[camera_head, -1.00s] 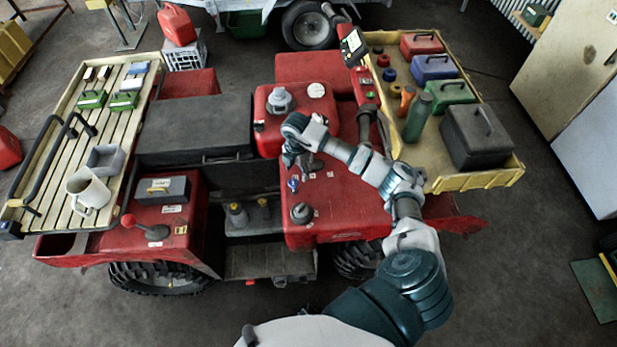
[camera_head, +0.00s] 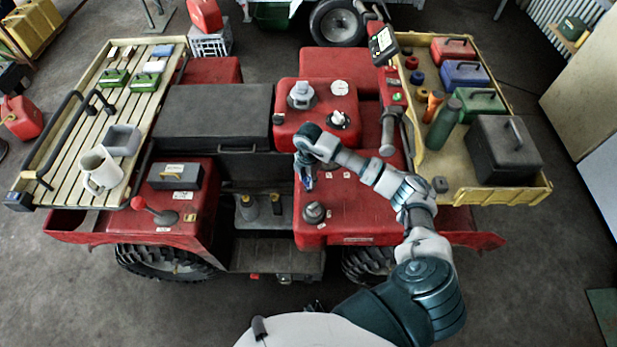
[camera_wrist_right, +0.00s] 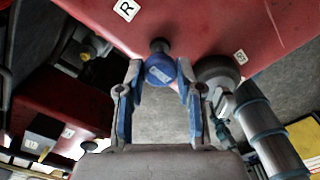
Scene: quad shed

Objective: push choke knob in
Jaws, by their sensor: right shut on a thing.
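The choke knob (camera_wrist_right: 161,70) is a round blue knob with pale marking on its face, in the wrist view. It sits on a dark stem at the edge of the red body panel (camera_wrist_right: 210,25). My right gripper (camera_wrist_right: 160,76) has its two blue-tipped fingers on either side of the knob and is shut on it. In the head view my right gripper (camera_head: 308,182) points down at the red panel, left of the arm, and mostly hides the knob. How far the knob stands out is hard to tell. My left gripper is not in view.
A grey cap (camera_head: 314,211) stands just in front of the gripper on the red panel. A red tank (camera_head: 290,120) with knobs lies behind it. A yellow tray (camera_head: 460,185) with toolboxes is at right, a slatted rack (camera_head: 130,110) with a mug at left.

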